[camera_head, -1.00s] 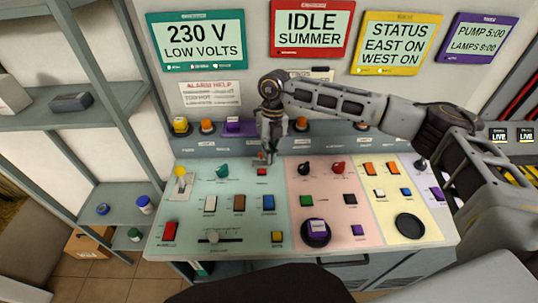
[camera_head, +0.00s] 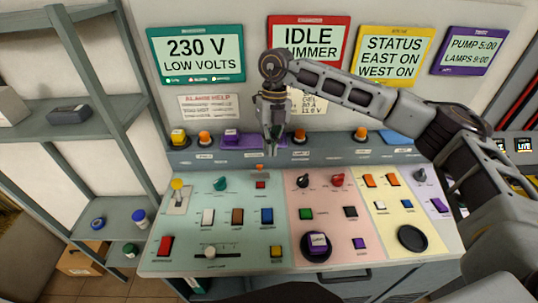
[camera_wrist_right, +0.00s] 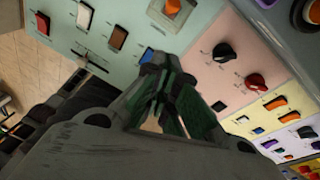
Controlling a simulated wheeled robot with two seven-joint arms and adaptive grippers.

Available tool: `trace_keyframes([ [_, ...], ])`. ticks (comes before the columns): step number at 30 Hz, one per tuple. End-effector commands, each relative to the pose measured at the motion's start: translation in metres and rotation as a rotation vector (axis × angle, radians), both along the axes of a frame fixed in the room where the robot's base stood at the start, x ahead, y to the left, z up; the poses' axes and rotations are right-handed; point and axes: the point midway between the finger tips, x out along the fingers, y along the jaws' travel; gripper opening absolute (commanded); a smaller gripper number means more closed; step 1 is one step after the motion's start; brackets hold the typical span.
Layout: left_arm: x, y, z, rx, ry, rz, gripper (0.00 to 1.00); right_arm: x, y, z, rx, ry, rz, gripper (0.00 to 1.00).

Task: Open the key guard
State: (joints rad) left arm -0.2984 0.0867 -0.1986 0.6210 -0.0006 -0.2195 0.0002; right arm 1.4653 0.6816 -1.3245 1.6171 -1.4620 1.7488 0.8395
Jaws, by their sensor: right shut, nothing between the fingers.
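No part in view is clearly marked as the key guard. A small orange-and-red fitting (camera_head: 260,184) sits at the top of the green panel section, just below my right gripper. An orange piece on a pale plate (camera_wrist_right: 170,10) shows at the top edge of the right wrist view; I cannot tell whether it is a guard, or open or closed. My right gripper (camera_head: 271,150) points down above this fitting, apart from it, shut and empty. Its fingers also show in the right wrist view (camera_wrist_right: 160,85). My left gripper is not in view.
The sloped console (camera_head: 150,262) carries several rockers, knobs and buttons in green, pink and yellow sections. A ledge behind holds several coloured buttons and a purple block (camera_head: 240,141). Displays hang on the wall above. A grey shelf (camera_head: 70,125) stands at left.

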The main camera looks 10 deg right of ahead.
Motion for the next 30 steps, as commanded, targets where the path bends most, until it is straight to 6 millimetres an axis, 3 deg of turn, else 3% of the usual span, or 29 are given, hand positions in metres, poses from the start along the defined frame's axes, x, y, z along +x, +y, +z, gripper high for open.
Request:
trace_keyframes([
  [7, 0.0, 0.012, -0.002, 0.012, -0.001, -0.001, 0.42, -0.001, -0.001, 0.012, -0.001, 0.0, 0.0, 0.0],
  [15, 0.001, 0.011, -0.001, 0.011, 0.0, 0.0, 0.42, -0.001, -0.001, 0.012, -0.001, 0.0, 0.0, 0.01],
  [24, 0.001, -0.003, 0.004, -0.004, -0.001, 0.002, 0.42, -0.007, -0.002, -0.002, -0.001, 0.038, -0.002, 0.4],
  [30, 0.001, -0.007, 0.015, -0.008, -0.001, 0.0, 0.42, -0.02, -0.014, -0.032, 0.001, 0.119, -0.027, 0.42],
])
